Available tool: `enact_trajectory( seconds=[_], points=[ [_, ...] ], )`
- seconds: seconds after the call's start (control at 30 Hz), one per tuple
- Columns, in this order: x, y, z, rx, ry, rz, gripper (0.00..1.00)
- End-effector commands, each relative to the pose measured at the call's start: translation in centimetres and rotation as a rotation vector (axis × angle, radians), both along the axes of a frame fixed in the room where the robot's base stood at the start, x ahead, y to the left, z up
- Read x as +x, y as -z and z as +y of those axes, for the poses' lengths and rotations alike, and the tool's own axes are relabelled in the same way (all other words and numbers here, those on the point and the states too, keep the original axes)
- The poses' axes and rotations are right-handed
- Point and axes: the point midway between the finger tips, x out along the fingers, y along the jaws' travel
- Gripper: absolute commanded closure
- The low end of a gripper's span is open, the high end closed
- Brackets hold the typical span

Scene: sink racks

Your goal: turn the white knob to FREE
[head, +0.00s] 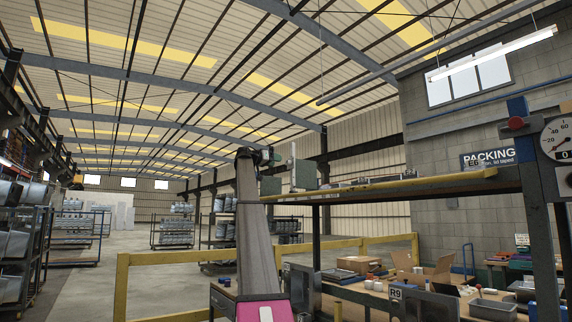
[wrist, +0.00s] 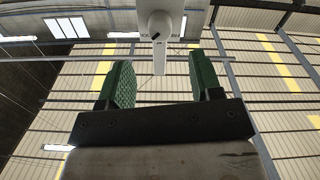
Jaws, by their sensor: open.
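The white knob (wrist: 160,25) is at the top middle of the wrist view, on a pale plate. Its narrow lever points down in the picture, and a dark mark shows on its round hub. Small lettering on either side of the hub is too small to read. My gripper (wrist: 159,68) is open, with its green ridged fingers to the left and right of the lever. A gap shows on both sides, and neither finger visibly touches it. I cannot make out the knob's face in the head view.
A long shelf (head: 430,187) stands over a workbench with boxes and trays. A dial gauge (head: 556,138) is at the right edge. A yellow rail (head: 180,255) crosses the foreground. Storage racks (head: 75,222) stand at the left, with open floor between.

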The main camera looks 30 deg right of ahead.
Motion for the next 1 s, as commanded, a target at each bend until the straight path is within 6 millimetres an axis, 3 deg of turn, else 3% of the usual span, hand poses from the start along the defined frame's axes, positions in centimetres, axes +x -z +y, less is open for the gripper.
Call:
enact_trajectory(
  seconds=[0.2, 0.4, 0.77, 0.9, 1.0],
  points=[
    [0.4, 0.0, -4.1, 0.001, 0.002, 0.001, 0.41],
    [0.6, 0.0, -6.8, 0.001, 0.001, 0.001, 0.41],
    [0.6, 0.0, -7.5, 0.0, -0.001, 0.001, 0.41],
    [0.6, 0.0, -7.5, 0.0, -0.001, 0.001, 0.87],
    [0.6, 0.0, -7.5, 0.0, 0.0, 0.001, 0.91]
  ],
)
